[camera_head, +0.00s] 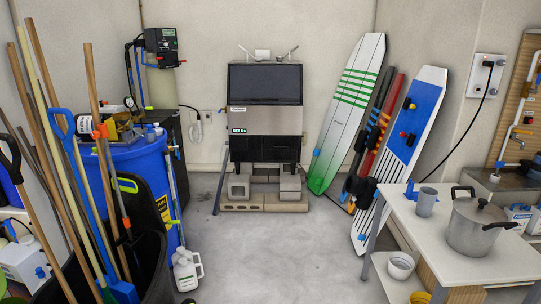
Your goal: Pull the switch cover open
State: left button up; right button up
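The ice maker (264,114) stands against the back wall in the middle, facing me, with a dark upper front and a silver band. A small lit panel (238,130) with green marks, seemingly reading OFF, is at its lower left front. I cannot make out a separate switch cover on it, nor whether one is open or shut. A white wall box (487,75) with a plug and cord is on the right wall. Neither of my grippers is in view.
Grey floor (285,245) is clear up to the concrete blocks (262,203) under the ice maker. A blue barrel (143,170), long-handled tools and a white jug (186,270) crowd the left. Surfboards (346,112) lean right; a white table (470,262) with a pot (475,225) is front right.

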aim_at(238, 143)
jog(key=i, duration=3.9)
